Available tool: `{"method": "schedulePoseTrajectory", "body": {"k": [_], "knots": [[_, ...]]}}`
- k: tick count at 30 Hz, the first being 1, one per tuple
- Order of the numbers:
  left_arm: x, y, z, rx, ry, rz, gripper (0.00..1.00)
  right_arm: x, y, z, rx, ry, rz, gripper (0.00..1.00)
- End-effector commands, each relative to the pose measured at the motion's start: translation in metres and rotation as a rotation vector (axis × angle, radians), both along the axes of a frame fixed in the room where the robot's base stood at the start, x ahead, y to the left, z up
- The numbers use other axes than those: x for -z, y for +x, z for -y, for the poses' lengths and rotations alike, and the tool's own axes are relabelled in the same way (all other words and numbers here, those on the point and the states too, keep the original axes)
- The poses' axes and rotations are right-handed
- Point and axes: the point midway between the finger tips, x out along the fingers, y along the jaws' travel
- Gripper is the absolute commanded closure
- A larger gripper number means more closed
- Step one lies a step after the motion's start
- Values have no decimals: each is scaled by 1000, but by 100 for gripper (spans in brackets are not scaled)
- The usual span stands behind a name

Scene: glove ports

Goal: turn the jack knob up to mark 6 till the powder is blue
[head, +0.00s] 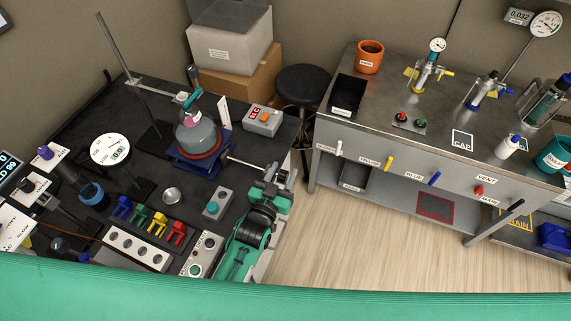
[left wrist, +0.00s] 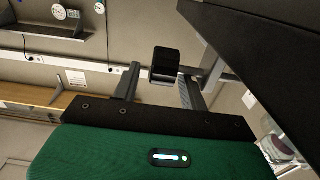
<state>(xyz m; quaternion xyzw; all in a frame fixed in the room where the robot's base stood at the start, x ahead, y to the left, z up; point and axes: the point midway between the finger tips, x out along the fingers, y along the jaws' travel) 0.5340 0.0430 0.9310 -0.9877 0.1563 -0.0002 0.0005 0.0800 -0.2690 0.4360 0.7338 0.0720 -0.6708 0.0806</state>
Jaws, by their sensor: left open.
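A blue lab jack (head: 184,168) stands on the dark bench under a grey round flask (head: 194,136) with a red ring around its lower part. A thin metal rod (head: 245,163) runs from the jack to the right. My left gripper (head: 274,178) is by the rod's right end, open. In the left wrist view, a dark block (left wrist: 166,62) shows between the open fingers (left wrist: 160,88); I cannot tell whether it is the jack knob or whether they touch it. The mark numbers are unreadable, and I cannot make out the powder. My right gripper is out of view.
A grey box with an orange button (head: 263,119) stands behind the rod. A teal button box (head: 217,204), colored clips (head: 150,222) and a small metal dish (head: 172,195) are on the bench. A steel table (head: 440,120) with valves stands right, past open floor.

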Motion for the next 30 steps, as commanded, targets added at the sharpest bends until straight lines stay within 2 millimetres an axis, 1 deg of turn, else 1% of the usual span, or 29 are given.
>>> {"method": "schedulePoseTrajectory", "body": {"k": [1,6,12,17,21,23,24,30], "knots": [[-2,7,2,0,0,0,56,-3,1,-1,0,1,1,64],[-1,19,6,-1,-1,0,56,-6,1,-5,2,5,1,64],[0,22,7,0,-1,-1,56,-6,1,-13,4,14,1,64],[0,22,7,0,-1,-1,56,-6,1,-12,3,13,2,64],[0,22,7,0,-1,-1,84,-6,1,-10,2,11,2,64],[0,22,7,0,-1,-1,96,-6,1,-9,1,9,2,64],[0,22,7,0,-1,-1,100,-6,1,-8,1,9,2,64],[-1,22,7,0,2,-10,100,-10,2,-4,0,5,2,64]]}}
